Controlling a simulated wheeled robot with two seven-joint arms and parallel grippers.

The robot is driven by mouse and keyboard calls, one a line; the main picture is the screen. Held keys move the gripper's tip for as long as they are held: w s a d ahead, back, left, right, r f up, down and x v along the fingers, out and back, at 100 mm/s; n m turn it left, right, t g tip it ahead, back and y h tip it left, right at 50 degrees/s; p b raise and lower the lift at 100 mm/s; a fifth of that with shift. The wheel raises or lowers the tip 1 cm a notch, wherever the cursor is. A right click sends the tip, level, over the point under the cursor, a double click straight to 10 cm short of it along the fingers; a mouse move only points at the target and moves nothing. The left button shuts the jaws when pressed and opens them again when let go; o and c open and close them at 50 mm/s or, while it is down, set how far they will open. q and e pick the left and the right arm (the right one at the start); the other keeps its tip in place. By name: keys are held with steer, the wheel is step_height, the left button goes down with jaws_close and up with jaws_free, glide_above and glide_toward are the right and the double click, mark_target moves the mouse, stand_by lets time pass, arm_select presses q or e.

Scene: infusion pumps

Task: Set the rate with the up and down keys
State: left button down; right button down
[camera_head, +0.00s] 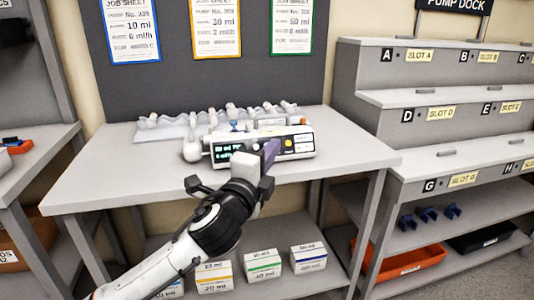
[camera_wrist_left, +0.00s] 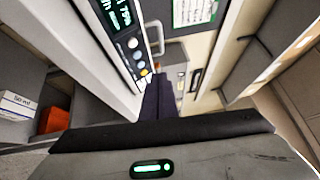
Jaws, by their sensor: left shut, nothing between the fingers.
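The infusion pump (camera_head: 303,145) lies on the grey table, a white unit with a green-lit display (camera_head: 228,151) at its left and round keys at its right. In the left wrist view the fingers (camera_wrist_left: 158,90) reach up beside the pump's keys (camera_wrist_left: 139,65). I cannot tell whether the tips touch a key. My right gripper is not in view.
A clear tray of syringes (camera_head: 170,128) lies behind the pump. The grey table (camera_head: 110,180) is bare at its left and right. The stepped pump dock (camera_head: 412,98) stands at the right.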

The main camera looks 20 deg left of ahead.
mark_target(260, 135)
arm_select(q)
steer(key=shift+w+a+f, duration=0.3)
steer(key=shift+w+a, duration=0.1)
steer(key=shift+w, duration=0.15)
steer(key=shift+w+a+f, duration=0.3)
steer(key=shift+w+a, duration=0.05)
steer(key=shift+w, duration=0.2)
steer(key=shift+w+a+f, duration=0.1)
steer(key=shift+w+a, duration=0.1)
steer(key=shift+w, duration=0.05)
stand_by(0.6)
steer(key=shift+w, duration=0.1)
stand_by(0.4)
steer(key=shift+w+a+f, duration=0.2)
